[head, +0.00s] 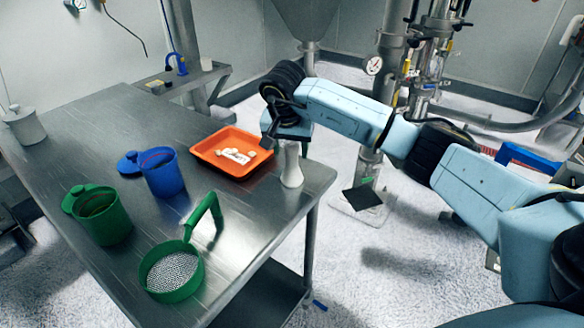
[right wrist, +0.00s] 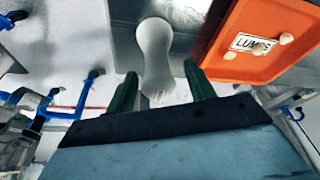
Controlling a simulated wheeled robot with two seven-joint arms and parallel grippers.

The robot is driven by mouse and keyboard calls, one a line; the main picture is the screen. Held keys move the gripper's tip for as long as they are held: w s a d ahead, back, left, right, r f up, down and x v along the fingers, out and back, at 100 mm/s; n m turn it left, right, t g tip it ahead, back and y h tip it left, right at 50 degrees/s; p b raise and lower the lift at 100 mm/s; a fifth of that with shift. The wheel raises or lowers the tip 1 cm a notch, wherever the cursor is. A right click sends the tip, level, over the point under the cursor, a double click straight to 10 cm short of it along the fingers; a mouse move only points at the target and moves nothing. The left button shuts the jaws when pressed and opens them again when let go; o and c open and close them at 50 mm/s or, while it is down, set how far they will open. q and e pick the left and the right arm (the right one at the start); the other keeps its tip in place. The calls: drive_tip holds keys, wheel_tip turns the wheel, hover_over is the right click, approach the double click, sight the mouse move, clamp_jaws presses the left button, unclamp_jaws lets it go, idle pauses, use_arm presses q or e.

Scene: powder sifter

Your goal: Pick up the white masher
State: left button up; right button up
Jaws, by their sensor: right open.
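The white masher (head: 291,166) stands upright near the right edge of the metal table, beside the orange tray. In the right wrist view the masher (right wrist: 155,55) shows between and just ahead of my two green fingertips. My right gripper (head: 285,142) is at the masher's upper end, and its open jaws (right wrist: 162,82) lie on either side of the masher's near end. Whether a finger touches it I cannot tell. The arm hides part of the masher's top in the head view. My left gripper is out of view.
The orange tray (head: 206,154) with several white lumps sits close left of the masher. A blue cup (head: 163,177), a green cup (head: 106,222) and a green-handled sieve (head: 152,289) stand nearer on the table (head: 262,232). A white container (head: 24,128) is far left.

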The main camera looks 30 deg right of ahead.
sight(293, 157)
drive_tip(key=x, duration=0.4)
drive_tip(key=shift+d+f, duration=0.1)
drive_tip(key=shift+d, duration=0.1)
clamp_jaws()
wheel_tip(293, 157, up, 10)
drive_tip(key=shift+r, duration=0.1)
idle(0.5)
